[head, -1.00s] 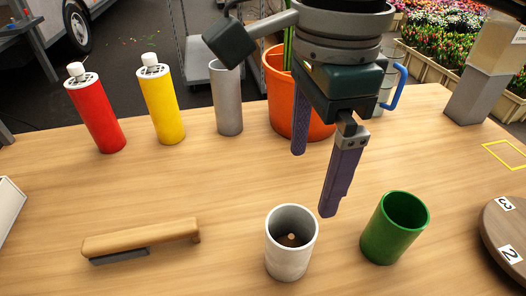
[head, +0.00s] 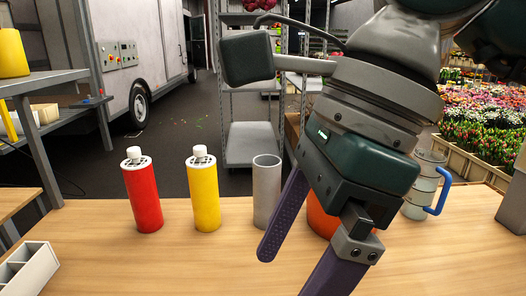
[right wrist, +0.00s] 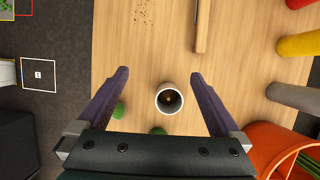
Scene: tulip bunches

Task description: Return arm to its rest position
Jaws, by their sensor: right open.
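My right gripper (head: 292,275) hangs in front of the orange pot in the head view, its two purple fingers spread and nothing between them. In the right wrist view the same gripper (right wrist: 160,73) points down, with a white cup (right wrist: 170,98) on the table below, seen between the fingers. The gripper is apart from the cup. Small green patches (right wrist: 119,110) show beside and below the left finger, mostly hidden by it. My left gripper is in neither view.
Along the table (head: 100,265) stand a red bottle (head: 142,195), a yellow bottle (head: 204,195), a grey cylinder (head: 266,190), a partly hidden orange pot (head: 322,222) and a metal jug (head: 420,190) with a blue handle. A wooden-handled brush (right wrist: 202,25) lies near the cup. A white tray (head: 28,270) is at left.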

